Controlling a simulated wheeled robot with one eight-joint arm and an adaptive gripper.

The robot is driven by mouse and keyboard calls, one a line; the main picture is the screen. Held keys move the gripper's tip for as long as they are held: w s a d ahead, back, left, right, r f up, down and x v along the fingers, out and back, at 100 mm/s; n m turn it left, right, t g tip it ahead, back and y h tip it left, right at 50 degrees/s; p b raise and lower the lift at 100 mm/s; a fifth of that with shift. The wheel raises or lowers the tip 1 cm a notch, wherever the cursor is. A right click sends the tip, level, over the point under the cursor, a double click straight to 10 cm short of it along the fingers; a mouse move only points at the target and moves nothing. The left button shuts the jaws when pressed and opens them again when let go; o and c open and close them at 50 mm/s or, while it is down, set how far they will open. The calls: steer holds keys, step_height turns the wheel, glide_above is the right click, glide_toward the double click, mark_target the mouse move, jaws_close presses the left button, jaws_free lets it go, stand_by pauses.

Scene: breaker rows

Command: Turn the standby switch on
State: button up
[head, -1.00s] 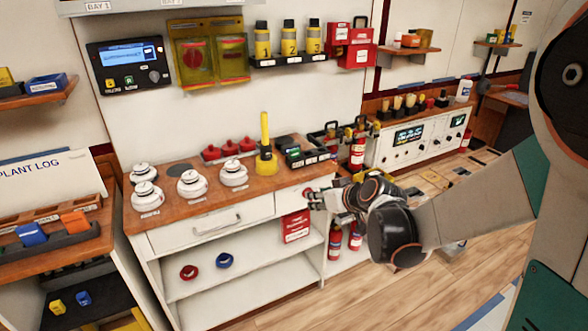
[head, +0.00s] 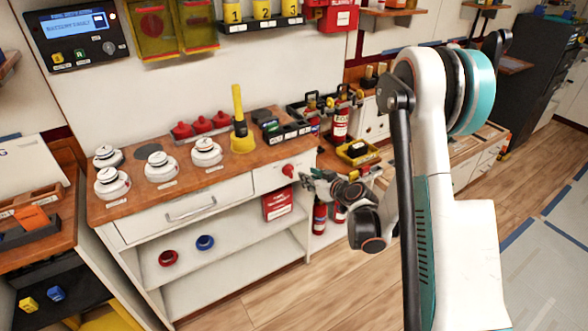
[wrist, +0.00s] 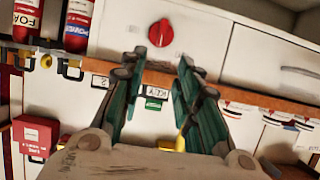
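A red rotary knob (head: 288,171) sits on the white front panel at the right end of the wooden counter. It is likely the standby switch, though I can read no label on it. In the wrist view, which is upside down, the red knob (wrist: 160,33) shows a pale pointer mark. My gripper (head: 304,178) is just right of the knob in the head view. In the wrist view my gripper (wrist: 157,68) has its two teal fingers apart with nothing between them. The knob lies beyond the fingertips, between their lines, apart from them.
A white drawer (head: 185,207) is beside the knob panel. A yellow handle (head: 240,120) rises from the counter top. Wooden floor (head: 290,295) in front is clear.

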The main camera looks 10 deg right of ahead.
mark_target(292, 170)
steer(key=b+x, duration=0.1)
steer(key=x, duration=0.9)
steer(key=shift+w+f, duration=0.1)
steer(key=shift+f, duration=0.1)
steer(key=shift+x, duration=0.85)
steer(key=shift+r, duration=0.15)
jaws_close()
